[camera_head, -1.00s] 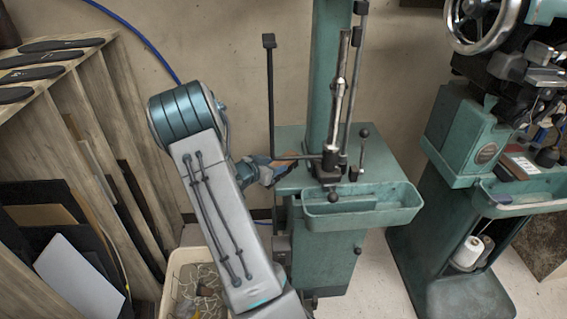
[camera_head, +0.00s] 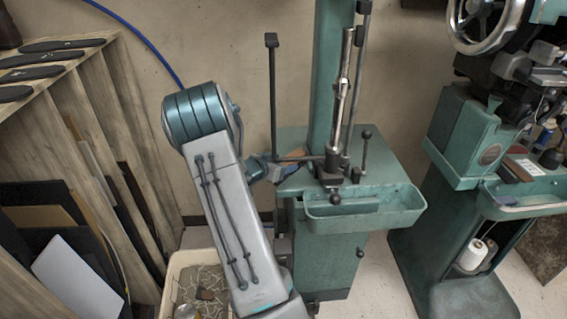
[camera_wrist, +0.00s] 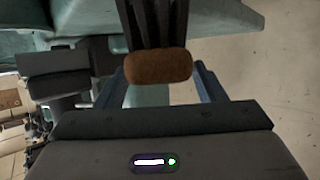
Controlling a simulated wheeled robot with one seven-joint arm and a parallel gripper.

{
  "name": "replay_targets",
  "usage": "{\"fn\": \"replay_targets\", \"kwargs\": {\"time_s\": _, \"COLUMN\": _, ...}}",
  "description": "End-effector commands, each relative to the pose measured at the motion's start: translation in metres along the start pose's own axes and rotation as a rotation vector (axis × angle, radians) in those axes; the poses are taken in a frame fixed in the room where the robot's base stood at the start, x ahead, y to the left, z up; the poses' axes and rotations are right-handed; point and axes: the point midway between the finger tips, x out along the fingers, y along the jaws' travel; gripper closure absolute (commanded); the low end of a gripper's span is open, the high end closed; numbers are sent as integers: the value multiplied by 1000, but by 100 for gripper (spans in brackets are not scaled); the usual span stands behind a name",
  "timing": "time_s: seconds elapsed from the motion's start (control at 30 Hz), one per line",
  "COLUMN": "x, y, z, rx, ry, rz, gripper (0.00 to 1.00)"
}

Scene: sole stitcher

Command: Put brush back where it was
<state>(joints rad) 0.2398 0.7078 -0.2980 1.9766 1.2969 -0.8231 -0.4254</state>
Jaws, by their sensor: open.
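The brush shows in the wrist view as a brown, rounded block (camera_wrist: 158,66) with dark strands (camera_wrist: 155,22) running up from it to the top edge. My gripper (camera_wrist: 160,82) is open. Its two bluish fingers stand on either side of the brown block, with a gap visible on both sides. In the head view my gripper (camera_head: 262,169) is at the left edge of the green machine table (camera_head: 300,180), partly hidden behind my forearm. I cannot tell what the brush rests on.
A green tray (camera_head: 365,211) is fixed to the front of the table. A metal post and thin rods rise above it. A white crate (camera_head: 176,262) stands below my arm, a wooden rack (camera_head: 120,90) at left, and another green machine (camera_head: 463,135) at right.

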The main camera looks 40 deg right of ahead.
Motion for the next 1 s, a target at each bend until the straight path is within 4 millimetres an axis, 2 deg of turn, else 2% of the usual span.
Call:
{"fn": "replay_targets", "kwargs": {"time_s": 0.4, "x": -84, "y": 0, "z": -1, "rx": 0, "ry": -1, "rz": -3, "gripper": 37}}
{"fn": "replay_targets", "kwargs": {"time_s": 0.6, "x": -107, "y": 0, "z": 0, "rx": -1, "ry": 0, "rz": -1, "gripper": 37}}
{"fn": "replay_targets", "kwargs": {"time_s": 0.77, "x": -113, "y": -1, "z": 0, "rx": 0, "ry": -2, "rz": -3, "gripper": 37}}
{"fn": "replay_targets", "kwargs": {"time_s": 0.87, "x": -120, "y": -10, "z": -2, "rx": 6, "ry": -29, "rz": -57, "gripper": 37}}
{"fn": "replay_targets", "kwargs": {"time_s": 0.97, "x": -141, "y": -33, "z": -4, "rx": 12, "ry": -102, "rz": -203, "gripper": 37}}
{"fn": "replay_targets", "kwargs": {"time_s": 1.0, "x": -155, "y": -46, "z": -5, "rx": 11, "ry": -146, "rz": -285, "gripper": 37}}
